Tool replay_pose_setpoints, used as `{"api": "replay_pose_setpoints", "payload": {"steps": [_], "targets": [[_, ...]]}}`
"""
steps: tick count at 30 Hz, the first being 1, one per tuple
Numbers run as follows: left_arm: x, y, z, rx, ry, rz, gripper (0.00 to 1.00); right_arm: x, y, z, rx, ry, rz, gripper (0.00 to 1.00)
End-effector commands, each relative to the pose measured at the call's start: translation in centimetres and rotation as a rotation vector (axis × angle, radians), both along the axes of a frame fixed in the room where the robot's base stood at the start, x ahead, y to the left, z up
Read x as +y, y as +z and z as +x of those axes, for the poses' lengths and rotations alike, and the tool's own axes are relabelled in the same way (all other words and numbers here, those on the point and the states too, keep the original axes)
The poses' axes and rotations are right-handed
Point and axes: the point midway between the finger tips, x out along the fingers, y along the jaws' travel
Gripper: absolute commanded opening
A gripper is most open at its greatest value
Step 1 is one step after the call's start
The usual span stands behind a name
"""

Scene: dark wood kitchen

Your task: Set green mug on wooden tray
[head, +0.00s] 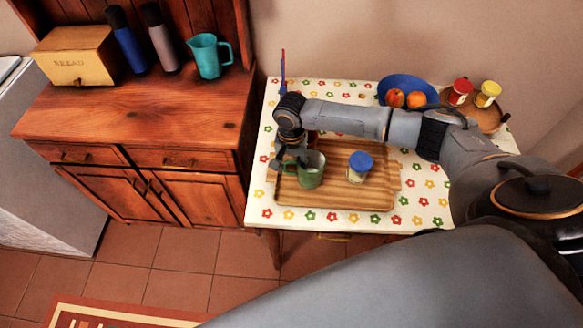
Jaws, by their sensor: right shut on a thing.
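The green mug (312,177) is upright at the left part of the wooden tray (345,198), on the flowered table. My right gripper (291,163) is shut on the mug at its left side. From this angle I cannot tell whether the mug's base touches the tray. A jar with a blue lid (360,162) stands on the tray to the right of the mug, with a gap between them. My right arm crosses above the far side of the tray and hides part of it. My left gripper is not in view.
A blue bowl of fruit (408,83) and a round wooden tray with red-topped and yellow-topped jars (487,95) are at the back right. The wooden cabinet (150,115) at left holds a bread box (75,60), two bottles and a teal pitcher (208,56). The tablecloth's front left (262,205) is free.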

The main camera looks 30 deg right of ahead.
Motion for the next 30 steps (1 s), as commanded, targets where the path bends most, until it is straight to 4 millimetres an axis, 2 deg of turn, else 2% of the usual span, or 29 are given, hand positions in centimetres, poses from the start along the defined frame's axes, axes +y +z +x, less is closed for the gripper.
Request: {"api": "replay_pose_setpoints", "payload": {"steps": [4,15,16,18,19,30], "targets": [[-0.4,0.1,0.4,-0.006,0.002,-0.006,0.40,0.0,-1.4,0.0,0.000,0.001,0.000,0.00],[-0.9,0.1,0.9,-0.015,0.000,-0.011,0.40,0.0,-1.8,0.0,0.000,0.000,0.000,0.00],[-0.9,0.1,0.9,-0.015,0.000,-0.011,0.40,0.0,-1.8,-0.1,0.000,0.000,0.000,0.49],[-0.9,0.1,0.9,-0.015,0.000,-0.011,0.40,0.0,-1.8,-0.1,0.000,0.000,0.000,0.63],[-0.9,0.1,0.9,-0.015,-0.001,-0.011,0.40,0.0,-1.8,-0.1,0.000,0.000,0.000,0.65],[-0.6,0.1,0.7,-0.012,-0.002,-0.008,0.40,0.0,-1.3,0.0,-0.001,0.001,-0.001,0.65]]}}
